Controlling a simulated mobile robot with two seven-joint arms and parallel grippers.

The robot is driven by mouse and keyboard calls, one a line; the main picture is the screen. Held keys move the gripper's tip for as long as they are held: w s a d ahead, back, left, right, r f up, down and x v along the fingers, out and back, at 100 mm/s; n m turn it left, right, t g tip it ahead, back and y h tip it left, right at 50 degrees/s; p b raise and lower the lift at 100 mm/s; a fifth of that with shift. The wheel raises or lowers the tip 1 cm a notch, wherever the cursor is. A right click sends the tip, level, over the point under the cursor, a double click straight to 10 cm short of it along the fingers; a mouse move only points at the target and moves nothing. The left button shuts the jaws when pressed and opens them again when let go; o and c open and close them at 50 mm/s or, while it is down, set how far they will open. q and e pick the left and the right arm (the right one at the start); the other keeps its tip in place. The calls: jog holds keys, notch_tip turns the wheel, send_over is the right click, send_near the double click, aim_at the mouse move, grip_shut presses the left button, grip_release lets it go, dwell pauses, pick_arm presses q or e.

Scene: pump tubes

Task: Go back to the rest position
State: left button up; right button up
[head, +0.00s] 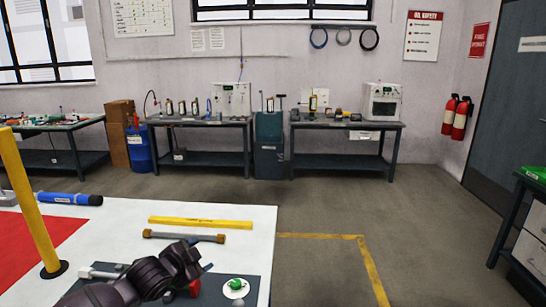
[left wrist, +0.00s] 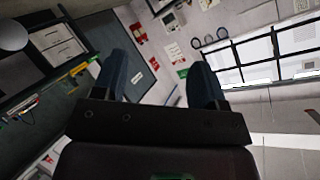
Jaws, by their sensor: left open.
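My left arm (head: 150,278) reaches over the near part of the white table (head: 120,215) in the head view, low in the picture. In the left wrist view my left gripper (left wrist: 160,88) has its two dark fingers wide apart with nothing between them. That view is strongly tilted and looks out across the room to the door, wall and windows. My right gripper is in neither view. On the table lie a yellow bar (head: 200,222), a grey tube with brown ends (head: 184,236) and a blue cylinder (head: 70,199). My arm partly hides the dark mat (head: 212,294).
A yellow post (head: 28,200) stands at the table's left. A white round piece with a green top (head: 235,287) sits near the right edge. A red mat (head: 30,245) lies left. Workbenches (head: 200,122) line the back wall. The floor (head: 330,205) between is clear.

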pick_arm(q)
jog(key=s+a+f+n+y, duration=0.1)
jog(key=s+a+f+n, duration=0.2)
jog(key=s+f, duration=0.4)
jog(key=s+a+f+n+y, duration=0.2)
jog(key=s+f+n, duration=0.3)
jog(key=s, duration=1.1)
jog(key=s+a+f+n+g+y, duration=0.1)
jog(key=s+a+f+n+y, duration=0.1)
jog(key=s+f, duration=0.7)
jog(key=s+a+n, duration=0.1)
jog(key=s+n, duration=0.1)
jog(key=s, duration=0.1)
jog(key=shift+a+f, duration=0.15)
jog(key=shift+a, duration=0.15)
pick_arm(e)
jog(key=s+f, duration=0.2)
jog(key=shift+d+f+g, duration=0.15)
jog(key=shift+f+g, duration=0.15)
pick_arm(q)
jog(key=shift+s, duration=0.1)
